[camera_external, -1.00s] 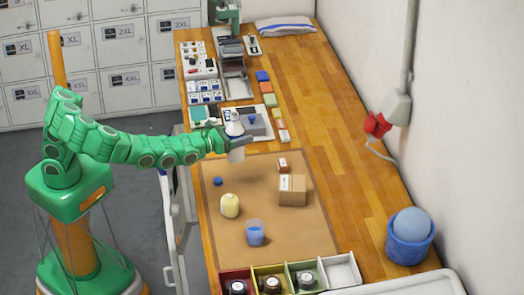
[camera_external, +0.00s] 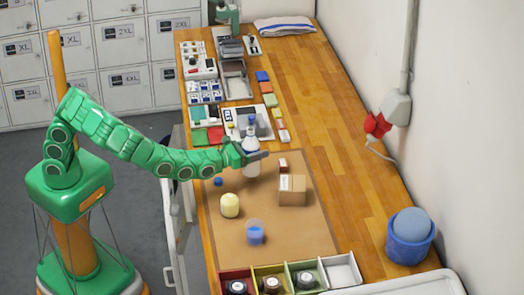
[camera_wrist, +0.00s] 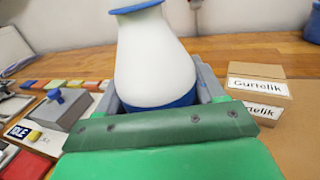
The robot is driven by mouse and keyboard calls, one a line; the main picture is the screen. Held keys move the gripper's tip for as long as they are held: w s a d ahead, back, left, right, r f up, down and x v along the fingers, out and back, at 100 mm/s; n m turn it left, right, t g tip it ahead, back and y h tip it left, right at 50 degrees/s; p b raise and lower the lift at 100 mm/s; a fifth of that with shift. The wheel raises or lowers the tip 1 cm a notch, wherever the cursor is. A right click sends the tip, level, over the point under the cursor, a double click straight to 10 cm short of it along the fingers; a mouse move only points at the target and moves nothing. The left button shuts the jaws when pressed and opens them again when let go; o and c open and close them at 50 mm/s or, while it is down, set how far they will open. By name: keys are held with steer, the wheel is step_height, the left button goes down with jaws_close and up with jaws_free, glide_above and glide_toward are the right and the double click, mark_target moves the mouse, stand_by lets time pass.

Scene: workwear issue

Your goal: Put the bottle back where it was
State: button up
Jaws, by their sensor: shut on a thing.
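A white bottle (camera_external: 251,168) with blue parts is held upright at the far edge of the brown mat (camera_external: 230,260). My gripper (camera_external: 256,158) is shut around it. In the wrist view the bottle (camera_wrist: 152,55) stands between my grey fingers, with a blue rim above and a blue band low down. The front pad of my gripper hides its bottom. I cannot tell whether the bottle touches the mat.
A grey block with a blue knob (camera_wrist: 58,105) is left of the bottle. Bins (camera_external: 306,276) line the near edge.

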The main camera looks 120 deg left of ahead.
steer(key=shift+f, duration=1.6)
steer(key=shift+f, duration=0.1)
steer(key=o, duration=1.3)
steer(key=shift+c, duration=0.2)
steer(key=v, duration=1.2)
